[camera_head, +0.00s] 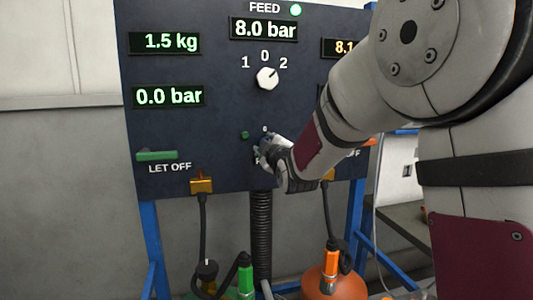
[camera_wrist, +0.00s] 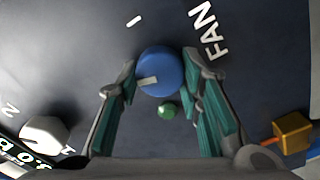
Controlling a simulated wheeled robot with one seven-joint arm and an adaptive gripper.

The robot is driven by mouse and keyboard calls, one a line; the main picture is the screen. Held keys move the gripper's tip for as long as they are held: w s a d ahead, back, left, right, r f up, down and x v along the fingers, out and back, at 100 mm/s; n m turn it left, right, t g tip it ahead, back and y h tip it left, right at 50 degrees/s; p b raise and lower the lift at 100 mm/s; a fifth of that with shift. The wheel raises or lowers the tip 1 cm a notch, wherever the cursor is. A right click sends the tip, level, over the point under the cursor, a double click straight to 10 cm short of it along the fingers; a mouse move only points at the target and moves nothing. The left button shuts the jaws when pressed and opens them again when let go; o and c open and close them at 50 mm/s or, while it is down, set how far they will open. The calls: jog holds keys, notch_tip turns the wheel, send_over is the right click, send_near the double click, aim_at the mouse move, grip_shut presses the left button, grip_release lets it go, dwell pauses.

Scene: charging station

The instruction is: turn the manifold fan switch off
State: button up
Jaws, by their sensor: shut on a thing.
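The manifold fan switch is a round blue knob (camera_wrist: 160,72) with a white pointer mark, on the dark panel. In the wrist view its pointer faces left and slightly down, away from the FAN lettering (camera_wrist: 210,32) and not at the "I" mark (camera_wrist: 133,20). My gripper (camera_wrist: 158,80) is shut on the knob, one green-padded finger on each side. In the head view my gripper (camera_head: 266,152) is at the panel's lower middle and mostly covers the knob. A "0" (camera_head: 265,128) shows just above it.
A green lamp (camera_wrist: 167,111) sits beside the knob. A white selector knob (camera_head: 267,78) is above on the panel (camera_head: 220,110). A green LET OFF handle (camera_head: 157,155) is at left. An orange-yellow fitting (camera_head: 201,186) with a hose hangs from the panel's lower edge.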

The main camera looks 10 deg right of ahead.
jog(key=shift+f+n+b, duration=0.1)
jog(key=shift+n+b, duration=0.75)
jog(key=shift+n, duration=0.75)
jog(key=shift+a, duration=0.1)
jog(key=o, duration=1.2)
jog(key=shift+c, duration=0.2)
jog(key=s, duration=1.2)
